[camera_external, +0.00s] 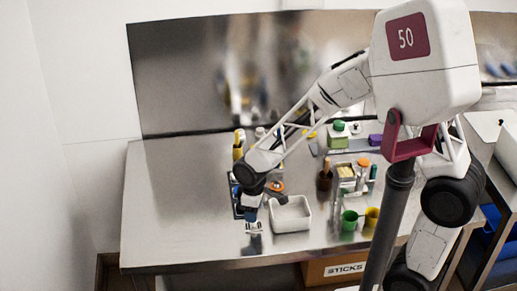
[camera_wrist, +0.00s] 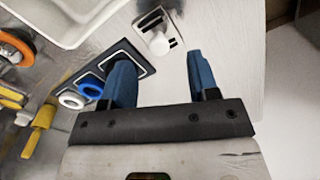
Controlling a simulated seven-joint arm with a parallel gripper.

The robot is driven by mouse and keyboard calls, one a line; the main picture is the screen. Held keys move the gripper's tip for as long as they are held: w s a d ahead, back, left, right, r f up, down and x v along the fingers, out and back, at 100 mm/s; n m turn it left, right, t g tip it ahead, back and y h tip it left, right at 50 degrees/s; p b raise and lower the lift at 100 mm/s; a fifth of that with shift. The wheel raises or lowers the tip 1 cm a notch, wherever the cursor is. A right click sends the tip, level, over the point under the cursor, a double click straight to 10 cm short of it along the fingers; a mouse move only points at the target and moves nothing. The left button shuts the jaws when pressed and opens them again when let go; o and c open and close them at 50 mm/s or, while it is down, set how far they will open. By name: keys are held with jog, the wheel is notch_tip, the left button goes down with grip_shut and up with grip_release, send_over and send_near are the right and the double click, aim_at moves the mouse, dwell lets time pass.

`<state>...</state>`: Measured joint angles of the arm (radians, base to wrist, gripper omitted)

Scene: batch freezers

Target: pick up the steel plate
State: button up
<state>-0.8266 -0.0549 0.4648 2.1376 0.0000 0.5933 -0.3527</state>
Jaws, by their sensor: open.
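A small flat plate with black slots (camera_wrist: 152,22) and a pale knob-like part lies on the table in the wrist view. It also shows just below my gripper in the external view (camera_external: 254,227). It may be the steel plate, but I cannot tell for certain. My gripper (camera_wrist: 161,75) has two blue fingers, spread apart with nothing between them. In the external view my gripper (camera_external: 250,212) points down near the table's front left part. In the wrist view the slotted plate appears beyond the fingertips, and the left finger overlaps a dark panel (camera_wrist: 94,78).
A white bin (camera_external: 291,214) stands right of my gripper. A blue ring (camera_wrist: 91,90) and a white ring (camera_wrist: 71,100) are by the dark panel. Green (camera_external: 349,221) and yellow (camera_external: 372,216) cups stand further right. The table's left side is bare.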

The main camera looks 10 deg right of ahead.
jog(key=shift+w+f, duration=0.1)
jog(key=shift+f, duration=2.45)
grip_shut()
jog(key=shift+r, duration=0.2)
jog(key=shift+r, duration=4.85)
jog(key=shift+w, duration=0.1)
